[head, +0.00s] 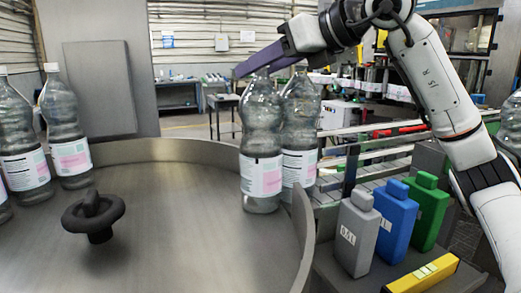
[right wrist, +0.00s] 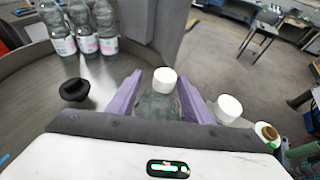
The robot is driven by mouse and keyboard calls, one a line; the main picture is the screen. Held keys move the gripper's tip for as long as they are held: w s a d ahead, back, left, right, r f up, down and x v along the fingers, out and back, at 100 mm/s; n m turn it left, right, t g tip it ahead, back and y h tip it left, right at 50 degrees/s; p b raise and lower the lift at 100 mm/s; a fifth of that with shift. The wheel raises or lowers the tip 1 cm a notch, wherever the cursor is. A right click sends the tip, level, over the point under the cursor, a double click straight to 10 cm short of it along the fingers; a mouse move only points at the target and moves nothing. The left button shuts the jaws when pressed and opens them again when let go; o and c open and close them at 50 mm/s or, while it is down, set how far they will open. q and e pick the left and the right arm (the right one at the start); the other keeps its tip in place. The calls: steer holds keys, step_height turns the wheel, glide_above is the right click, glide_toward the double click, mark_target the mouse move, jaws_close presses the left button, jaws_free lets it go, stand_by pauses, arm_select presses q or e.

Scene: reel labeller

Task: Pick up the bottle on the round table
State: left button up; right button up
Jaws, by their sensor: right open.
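The round table (head: 160,233) is a grey metal disc with a raised rim. Two clear bottles with white and pink labels stand upright at its right edge, a front bottle (head: 262,130) and a rear bottle (head: 301,118) close behind it. My right gripper (head: 250,69) reaches in from the right at the height of their tops, hiding their caps. In the right wrist view its purple fingers are spread on either side of one white-capped bottle (right wrist: 158,106). A second white cap (right wrist: 230,105) is outside the right finger. Contact is not visible. My left gripper is not in view.
More bottles (head: 65,130) stand at the table's left. A black knob (head: 93,215) sits mid-table. Grey (head: 357,235), blue (head: 393,222) and green (head: 429,212) containers and a yellow block (head: 422,275) stand right of the rim.

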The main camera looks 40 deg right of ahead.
steer(key=x, duration=0.2)
steer(key=p+x, duration=0.1)
steer(key=shift+w+d+f, duration=0.2)
steer(key=shift+w+f, duration=0.1)
steer(key=shift+f, duration=0.2)
steer(key=shift+w+a+f, duration=0.15)
steer(key=shift+w+f, duration=0.1)
steer(key=shift+w, duration=0.2)
jaws_close()
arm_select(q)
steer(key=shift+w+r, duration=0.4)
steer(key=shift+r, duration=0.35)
arm_select(e)
steer(key=shift+f, duration=0.1)
steer(key=shift+f, duration=0.2)
steer(key=shift+r, duration=0.35)
